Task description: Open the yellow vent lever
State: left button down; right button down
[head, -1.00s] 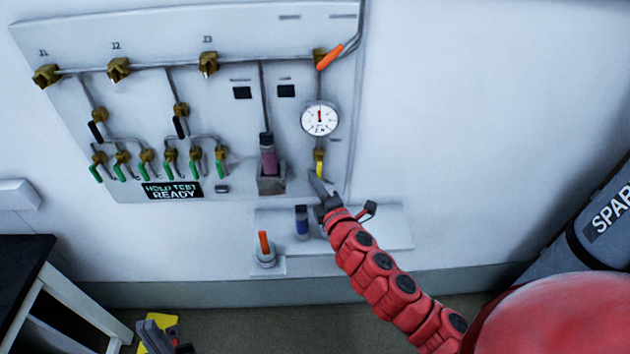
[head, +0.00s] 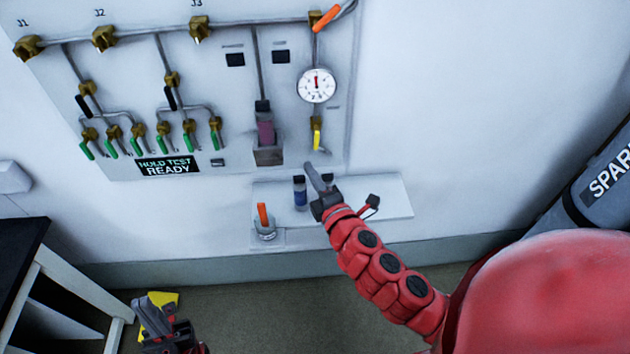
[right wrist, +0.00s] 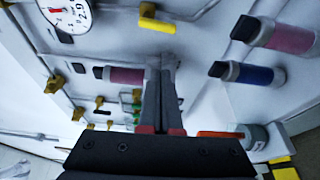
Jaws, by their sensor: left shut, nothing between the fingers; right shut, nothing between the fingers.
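The yellow vent lever (head: 317,141) hangs straight down below the round gauge on the wall panel. It also shows near the top of the right wrist view (right wrist: 157,24). My right gripper (head: 308,167) is shut and empty, its tips a little below and left of the lever and apart from it in the head view. In the right wrist view its two fingers (right wrist: 162,62) lie together, below the lever, with nothing between them. My left gripper (head: 140,302) is shut and empty, low at the left, far from the panel.
The gauge (head: 316,85) and a pink-filled column (head: 265,128) are close to the lever. An orange lever (head: 326,18) is above. Bare wall lies to the right.

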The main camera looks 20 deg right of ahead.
jog(key=shift+s+a+p, duration=0.1)
jog(key=shift+s+p, duration=0.4)
jog(key=shift+s, duration=0.55)
